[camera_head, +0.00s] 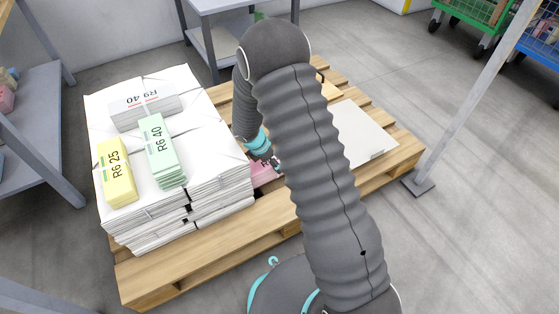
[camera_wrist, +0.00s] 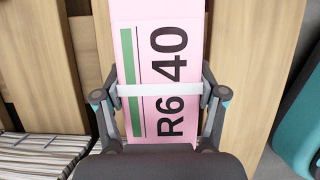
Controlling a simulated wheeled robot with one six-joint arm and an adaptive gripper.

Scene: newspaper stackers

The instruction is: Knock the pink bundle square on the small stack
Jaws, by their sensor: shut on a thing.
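The pink bundle (camera_wrist: 150,60), marked "R6 40" with a green stripe and a white band, fills the middle of the wrist view. My gripper (camera_wrist: 160,92) has one finger against each long side of it and is shut on it. In the head view only a bit of the pink bundle (camera_head: 264,174) shows beside my gripper (camera_head: 274,162), between the tall stack and the low stack; my arm hides the rest. I cannot tell whether it touches the planks. A low white stack (camera_head: 362,132), apparently the small stack, lies on the pallet's right part, partly behind my arm.
A tall newspaper stack (camera_head: 215,195) fills the pallet's left side, with a yellow bundle (camera_head: 117,172), a green bundle (camera_head: 161,152) and a white bundle (camera_head: 144,106) on top. The wooden pallet (camera_head: 195,258) has bare planks in front. A metal post (camera_head: 470,100) stands at right.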

